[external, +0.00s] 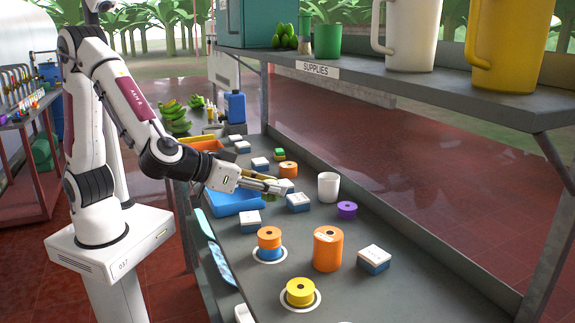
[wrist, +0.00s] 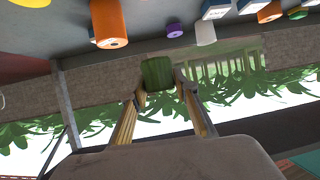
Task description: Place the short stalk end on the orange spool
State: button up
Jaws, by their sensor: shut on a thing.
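My gripper (external: 272,186) is shut on a short green stalk end (wrist: 158,73), held in the air above the blue tray and the boxes. In the wrist view the piece sits between the fingertips (wrist: 160,88). An orange spool (external: 269,234) sits on a blue spool (external: 269,253) inside a white ring, nearer the camera than my gripper. A larger orange cylinder (external: 328,250) stands to its right; it also shows in the wrist view (wrist: 108,24). A smaller orange spool (external: 288,169) lies just beyond my gripper.
A yellow spool (external: 300,291) sits in another white ring. A purple spool (external: 347,210), a white cup (external: 328,186) and several blue-white boxes (external: 374,258) stand on the bench. A blue tray (external: 235,204) lies below my gripper. The supplies shelf (external: 420,88) overhangs the right side.

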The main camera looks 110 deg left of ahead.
jog(key=shift+s+a, duration=0.35)
jog(key=shift+s, duration=0.05)
jog(key=shift+f, duration=0.1)
send_over(269, 233)
jog(key=shift+f, duration=3.1)
jog(key=shift+f, duration=0.1)
jog(key=shift+f, duration=1.75)
jog(key=shift+f, duration=0.1)
jog(key=o, duration=1.1)
